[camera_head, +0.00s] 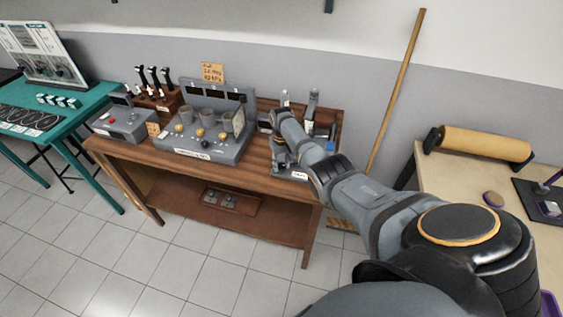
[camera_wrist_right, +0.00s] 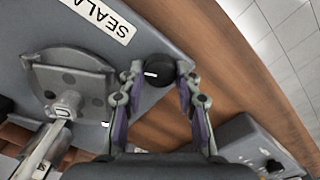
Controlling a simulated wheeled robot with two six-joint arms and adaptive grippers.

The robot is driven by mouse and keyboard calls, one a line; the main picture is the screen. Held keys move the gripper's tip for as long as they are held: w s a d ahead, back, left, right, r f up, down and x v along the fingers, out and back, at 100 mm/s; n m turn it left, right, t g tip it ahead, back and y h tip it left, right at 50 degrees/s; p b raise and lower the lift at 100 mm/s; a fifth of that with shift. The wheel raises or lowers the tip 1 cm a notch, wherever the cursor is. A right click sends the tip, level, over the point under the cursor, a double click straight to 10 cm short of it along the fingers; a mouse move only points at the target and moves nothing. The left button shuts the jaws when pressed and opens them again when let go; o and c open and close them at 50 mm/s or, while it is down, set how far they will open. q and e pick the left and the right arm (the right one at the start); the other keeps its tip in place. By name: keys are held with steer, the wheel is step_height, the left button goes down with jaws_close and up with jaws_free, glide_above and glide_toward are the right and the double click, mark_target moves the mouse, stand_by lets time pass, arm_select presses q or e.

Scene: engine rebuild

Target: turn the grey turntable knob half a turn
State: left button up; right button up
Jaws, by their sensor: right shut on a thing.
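My right gripper (camera_head: 280,160) reaches over a grey station at the right end of the wooden bench. In the right wrist view my right gripper (camera_wrist_right: 157,75) is shut on a small round dark knob (camera_wrist_right: 157,68) with a short white mark, one finger on each side of it. The knob sits at the corner of the grey station plate (camera_wrist_right: 135,45), beside a label reading "SEALA…". A grey rounded piece with dark holes (camera_wrist_right: 78,84) stands on the same plate. In the head view my gripper and arm hide the knob. My left gripper is not in view.
The wooden bench (camera_head: 150,146) also holds a large grey panel with cups and yellow knobs (camera_head: 222,152) and a smaller grey box with a red button (camera_head: 123,122). A broom handle (camera_head: 394,95) leans on the wall. A beige table (camera_head: 470,172) stands right.

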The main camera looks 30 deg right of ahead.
steer(key=m, duration=0.2)
steer(key=m+p, duration=0.1)
steer(key=m, duration=0.2)
steer(key=shift+w+r+m, duration=0.1)
steer(key=shift+r+m, duration=0.1)
steer(key=shift+m, duration=0.1)
steer(key=m, duration=0.6)
steer(key=shift+p, duration=0.4)
steer(key=m, duration=0.5)
steer(key=shift+m, duration=0.4)
steer(key=m, duration=0.5)
steer(key=shift+m+p, duration=0.35)
steer(key=shift+m, duration=0.05)
steer(key=o, duration=1.1)
steer(key=shift+o, duration=0.3)
steer(key=shift+f, duration=0.1)
